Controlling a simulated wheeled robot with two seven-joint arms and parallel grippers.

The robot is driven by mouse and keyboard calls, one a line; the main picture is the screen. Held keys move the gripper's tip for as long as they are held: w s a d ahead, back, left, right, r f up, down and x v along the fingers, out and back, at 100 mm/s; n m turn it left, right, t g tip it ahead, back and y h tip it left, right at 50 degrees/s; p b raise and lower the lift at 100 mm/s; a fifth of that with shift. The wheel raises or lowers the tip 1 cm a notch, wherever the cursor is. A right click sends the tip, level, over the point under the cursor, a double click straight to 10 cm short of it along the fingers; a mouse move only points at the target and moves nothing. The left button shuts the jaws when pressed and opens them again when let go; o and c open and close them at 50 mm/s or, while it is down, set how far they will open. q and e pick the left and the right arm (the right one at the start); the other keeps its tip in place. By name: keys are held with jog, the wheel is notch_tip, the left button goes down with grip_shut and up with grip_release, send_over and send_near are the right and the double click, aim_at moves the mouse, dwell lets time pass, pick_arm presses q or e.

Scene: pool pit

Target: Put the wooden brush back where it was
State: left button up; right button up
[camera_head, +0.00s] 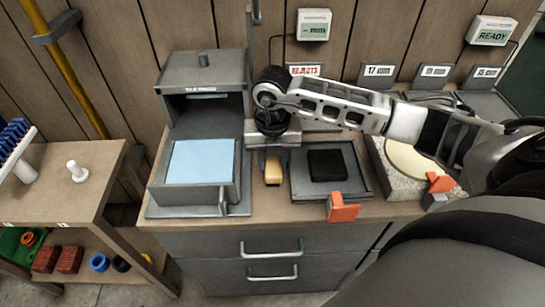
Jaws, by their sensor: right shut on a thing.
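My right arm comes in from the right, and my right gripper (272,150) points down over the counter. It is shut on the wooden brush (272,172), a small tan block that shows just below the jaws. The brush is between the grey press-like box and the black tray. The upper part of the brush is hidden by the gripper, and I cannot tell whether its lower end touches the counter. My left gripper is not in view.
The grey box (195,197) with a light blue pad stands left of the brush. The black tray (300,188) with a dark square block is close on the right. An orange clip (343,207) sits at the front edge. A side table (75,205) stands left.

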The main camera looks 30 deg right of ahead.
aim_at(273, 162)
jog(key=shift+f, duration=0.15)
jog(key=o, duration=1)
jog(key=shift+c, duration=0.2)
jog(key=shift+r, duration=0.2)
notch_tip(273, 162, up, 12)
